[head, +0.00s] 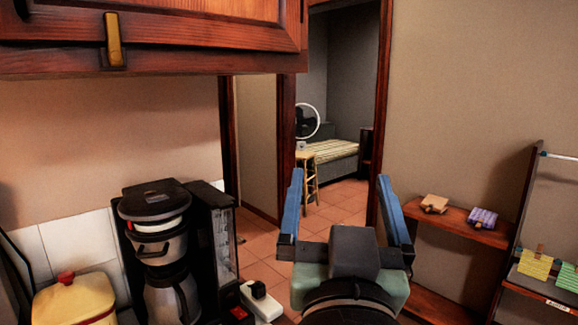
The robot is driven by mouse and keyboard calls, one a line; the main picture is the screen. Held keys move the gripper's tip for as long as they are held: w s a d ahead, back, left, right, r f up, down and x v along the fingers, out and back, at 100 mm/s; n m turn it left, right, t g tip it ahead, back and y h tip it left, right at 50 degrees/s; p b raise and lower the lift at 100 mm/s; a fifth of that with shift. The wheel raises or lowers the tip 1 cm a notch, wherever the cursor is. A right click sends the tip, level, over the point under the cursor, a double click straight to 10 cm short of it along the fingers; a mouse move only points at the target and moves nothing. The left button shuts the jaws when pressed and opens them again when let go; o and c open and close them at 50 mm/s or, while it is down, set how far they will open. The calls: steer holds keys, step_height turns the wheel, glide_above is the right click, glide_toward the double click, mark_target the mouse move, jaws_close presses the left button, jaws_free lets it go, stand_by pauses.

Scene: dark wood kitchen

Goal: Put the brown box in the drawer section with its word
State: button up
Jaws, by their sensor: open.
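My gripper (340,176) is open and empty in the lower middle, its two blue fingers pointing away from me towards the doorway. A small tan-brown box (434,203) lies on a wooden shelf (455,223) to the right of my gripper, well apart from the fingers. It may be the brown box; no word on it can be read. No drawer or worded drawer section can be made out in this view.
A purple box (482,218) lies beside the tan one. A coffee maker (160,245) and a yellow canister (75,302) stand at left. Tiled floor (265,250) is clear towards the doorway.

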steer(key=s+a+r+n+t+y, duration=0.1)
steer(key=s+a+r+t, duration=0.2)
steer(key=r, duration=0.3)
steer(key=s+a+r+n+t+y, duration=0.1)
steer(key=s+a+r+t, duration=0.1)
steer(key=s+r, duration=0.4)
steer(key=shift+s+a+r+t+y, duration=0.3)
steer(key=shift+a+r+t, duration=0.1)
steer(key=shift+a+r, duration=0.15)
